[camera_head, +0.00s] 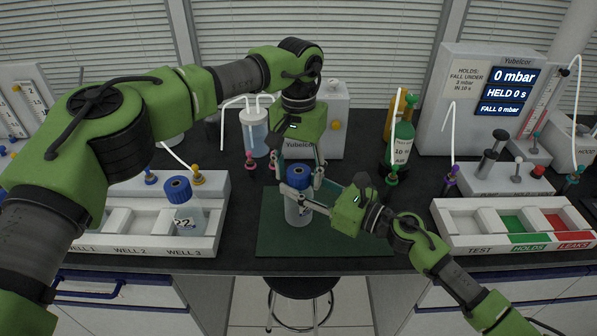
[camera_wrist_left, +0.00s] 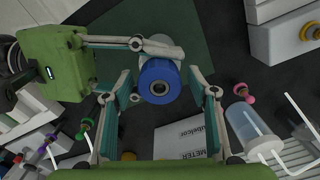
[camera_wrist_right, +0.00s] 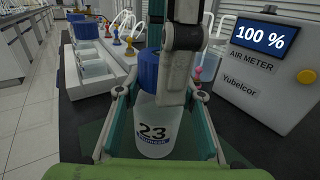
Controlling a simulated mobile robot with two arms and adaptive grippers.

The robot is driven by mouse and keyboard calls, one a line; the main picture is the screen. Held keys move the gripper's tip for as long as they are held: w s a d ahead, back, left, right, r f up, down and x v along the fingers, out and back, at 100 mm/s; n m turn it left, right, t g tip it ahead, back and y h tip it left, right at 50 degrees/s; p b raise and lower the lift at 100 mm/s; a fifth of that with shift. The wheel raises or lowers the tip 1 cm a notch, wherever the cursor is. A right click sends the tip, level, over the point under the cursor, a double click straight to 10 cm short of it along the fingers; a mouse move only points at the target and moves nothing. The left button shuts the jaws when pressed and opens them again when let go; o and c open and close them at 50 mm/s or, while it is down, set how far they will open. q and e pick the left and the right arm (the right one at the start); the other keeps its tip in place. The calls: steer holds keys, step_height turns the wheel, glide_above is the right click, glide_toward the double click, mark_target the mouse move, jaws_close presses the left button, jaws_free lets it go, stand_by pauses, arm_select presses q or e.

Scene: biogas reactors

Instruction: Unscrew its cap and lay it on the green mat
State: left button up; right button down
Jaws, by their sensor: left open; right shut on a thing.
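A clear bottle (camera_head: 298,211) with a blue cap (camera_head: 298,176) stands upright over the green mat (camera_head: 270,234). Its label reads 23 in the right wrist view (camera_wrist_right: 155,134). My right gripper (camera_head: 303,205) is shut on the bottle's body from the right. My left gripper (camera_head: 303,180) points down from above, with its open fingers on either side of the blue cap. In the left wrist view the cap (camera_wrist_left: 159,82) lies between the open fingers, and a gap shows to each finger. Whether the bottle's base touches the mat is hard to tell.
A rack with wells (camera_head: 150,238) at left holds another blue-capped bottle (camera_head: 184,205) in Well 3. A tray marked Test, Holds and Leaks (camera_head: 492,243) is at right. Behind stand a meter box (camera_head: 330,120), a tubed jar (camera_head: 254,135) and a green cylinder (camera_head: 401,145).

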arm_select(q)
step_height(320, 180, up, 4)
steer(key=shift+r, duration=0.2)
steer(key=shift+c, duration=0.3)
arm_select(e)
steer(key=shift+f, duration=0.1)
arm_select(q)
steer(key=shift+d+r, duration=0.15)
steer(key=shift+r, duration=1.45)
steer(key=shift+f, duration=3.85)
steer(key=c, duration=1.1)
steer(key=o, duration=1.2)
steer(key=shift+c, duration=0.2)
